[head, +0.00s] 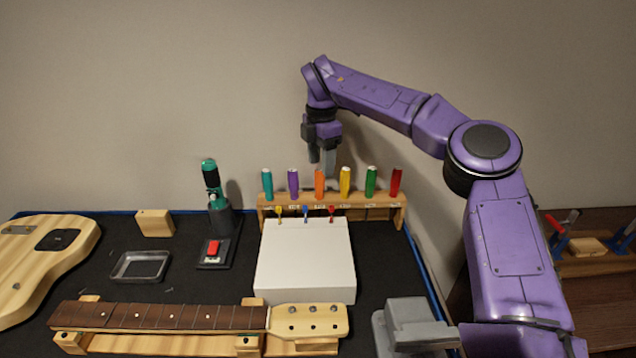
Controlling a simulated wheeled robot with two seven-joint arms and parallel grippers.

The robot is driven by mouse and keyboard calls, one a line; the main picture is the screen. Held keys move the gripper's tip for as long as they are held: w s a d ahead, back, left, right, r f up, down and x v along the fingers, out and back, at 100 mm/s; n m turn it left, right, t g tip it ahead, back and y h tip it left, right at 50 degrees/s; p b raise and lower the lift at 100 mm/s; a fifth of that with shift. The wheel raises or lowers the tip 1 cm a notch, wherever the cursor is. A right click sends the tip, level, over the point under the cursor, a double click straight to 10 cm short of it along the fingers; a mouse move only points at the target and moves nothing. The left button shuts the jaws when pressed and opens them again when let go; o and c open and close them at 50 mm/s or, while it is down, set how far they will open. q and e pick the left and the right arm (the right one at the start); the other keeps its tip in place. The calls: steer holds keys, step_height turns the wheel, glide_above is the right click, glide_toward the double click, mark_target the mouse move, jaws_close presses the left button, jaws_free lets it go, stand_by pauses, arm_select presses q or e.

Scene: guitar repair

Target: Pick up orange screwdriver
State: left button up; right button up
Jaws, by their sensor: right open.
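The orange screwdriver (319,182) stands upright in a wooden rack (384,199) at the back of the bench, between a purple and a yellow one. Only its handle shows clearly. My right gripper (322,168) points down from above, open and empty, with its fingers close above and around the top of the orange handle. I cannot tell whether a finger touches the handle. My left gripper is not in view.
Teal, purple (293,181), yellow (345,181), green and red screwdrivers share the rack closely. A white box (305,262) stands in front. A guitar neck (165,317) lies at the front. A grey blocky object (410,322) is at front right.

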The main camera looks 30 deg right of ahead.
mark_target(319, 169)
steer(key=f, duration=0.2)
steer(key=f+p, duration=0.1)
steer(key=f, duration=0.1)
steer(key=w+f+p, duration=0.1)
steer(key=f, duration=0.1)
steer(key=shift+f, duration=0.15)
steer(key=shift+s, duration=0.35)
steer(key=shift+c, duration=0.6)
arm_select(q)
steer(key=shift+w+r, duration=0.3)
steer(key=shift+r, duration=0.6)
arm_select(e)
steer(key=shift+a, duration=0.1)
jaws_close()
